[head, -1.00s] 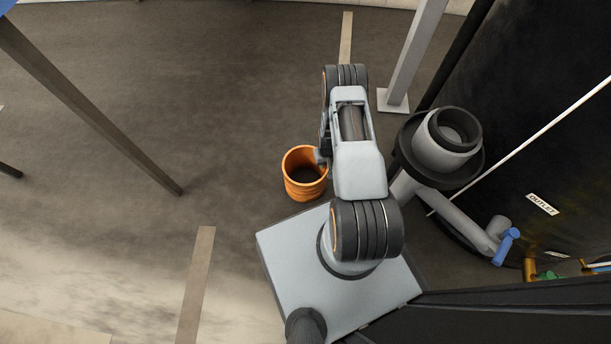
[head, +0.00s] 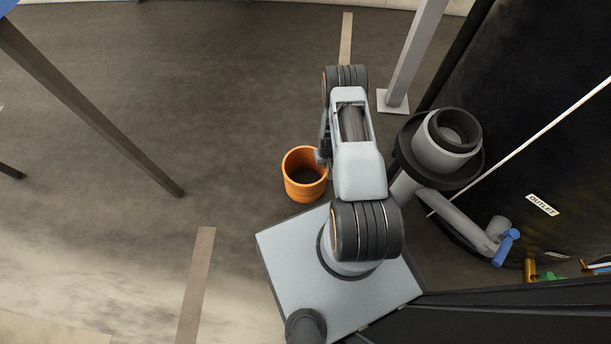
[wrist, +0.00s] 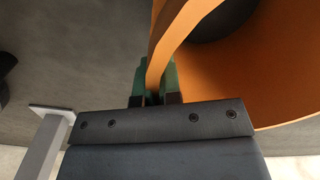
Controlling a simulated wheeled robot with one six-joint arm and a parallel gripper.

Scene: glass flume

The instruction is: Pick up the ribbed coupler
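The ribbed coupler (head: 304,188) is an orange, open-topped, hollow cylinder, upright to the left of my arm in the head view. In the wrist view the coupler (wrist: 220,80) fills the upper right, its curved rim coming down between my fingers. My gripper (wrist: 155,80) has green fingertips, one on each side of the coupler's wall, and looks closed on it. In the head view my arm hides most of the gripper. I cannot tell whether the coupler's base touches the floor.
A grey pipe fitting with a dark flange (head: 440,150) stands right of my arm. A grey post (head: 410,65) rises behind it. The dark tank with an OUTLET label (head: 542,205) fills the right side. A dark slanted bar (head: 95,110) crosses the left. Floor left of the coupler is clear.

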